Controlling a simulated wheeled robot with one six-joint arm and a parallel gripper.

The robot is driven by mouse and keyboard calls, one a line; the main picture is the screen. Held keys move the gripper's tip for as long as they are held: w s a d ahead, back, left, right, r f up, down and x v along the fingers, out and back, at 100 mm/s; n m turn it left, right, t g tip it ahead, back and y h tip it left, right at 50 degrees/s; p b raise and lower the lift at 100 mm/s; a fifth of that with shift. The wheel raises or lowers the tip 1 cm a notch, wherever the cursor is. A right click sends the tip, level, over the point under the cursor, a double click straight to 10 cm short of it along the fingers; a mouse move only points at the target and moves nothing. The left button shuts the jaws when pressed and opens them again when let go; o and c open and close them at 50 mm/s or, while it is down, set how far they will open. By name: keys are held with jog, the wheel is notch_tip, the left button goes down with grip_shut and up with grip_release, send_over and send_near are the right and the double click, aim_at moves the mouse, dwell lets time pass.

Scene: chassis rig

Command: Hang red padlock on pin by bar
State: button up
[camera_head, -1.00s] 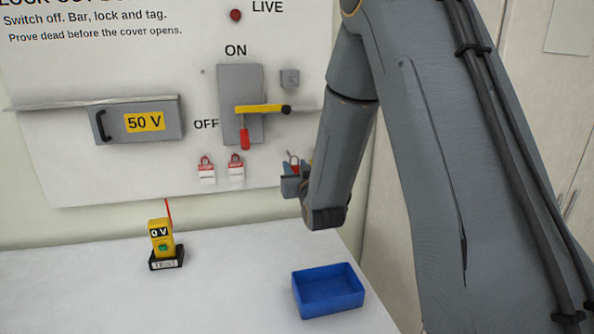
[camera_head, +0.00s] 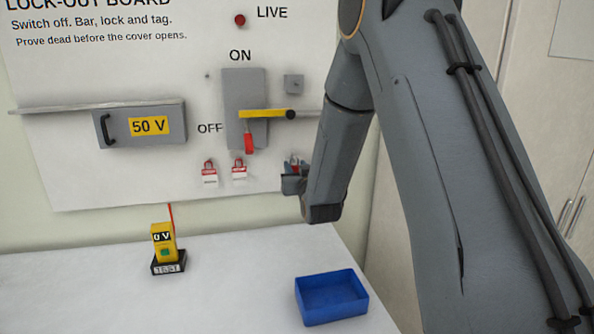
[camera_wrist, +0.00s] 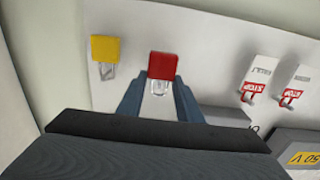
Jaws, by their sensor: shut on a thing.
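The red padlock (camera_wrist: 163,66) is between the fingertips of my gripper (camera_wrist: 160,92) in the wrist view, its metal shackle showing between the fingers. In the head view my gripper (camera_head: 292,184) is at the lower right of the board, shut on the padlock, which is partly hidden by the fingers and arm. The yellow bar (camera_head: 265,114) lies across the grey switch box (camera_head: 243,90), over the red switch handle (camera_head: 249,143). A dark round end, perhaps the pin (camera_head: 291,115), shows at the bar's right end, above my gripper.
A yellow padlock (camera_wrist: 105,48) hangs beside the red one in the wrist view. Two red-and-white tags (camera_head: 239,170) hang below the switch. A 50 V cover (camera_head: 140,128) is at left. A yellow tester (camera_head: 164,240) and blue tray (camera_head: 331,297) stand on the white bench.

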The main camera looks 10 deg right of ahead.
jog(key=shift+w, duration=0.95)
jog(key=s+p, duration=0.2)
jog(key=s, duration=0.7)
jog(key=shift+r, duration=0.15)
dwell(0.5)
jog(key=shift+r, duration=0.1)
dwell(1.0)
jog(key=s+r+p, duration=0.3)
jog(key=r+p, duration=0.3)
jog(key=r, duration=0.6)
jog(key=s+r+p, duration=0.3)
jog(key=r+p, duration=0.2)
jog(key=r, duration=0.6)
jog(key=shift+w+d+f+b, duration=0.15)
jog(key=shift+w+b, duration=0.15)
jog(key=shift+w, duration=1.45)
jog(key=shift+w+f+b, duration=0.1)
jog(key=shift+w+b, duration=0.15)
jog(key=shift+w, duration=1.45)
jog(key=shift+w+d+f+b, duration=0.15)
jog(key=shift+w+b, duration=0.15)
jog(key=shift+w, duration=1.45)
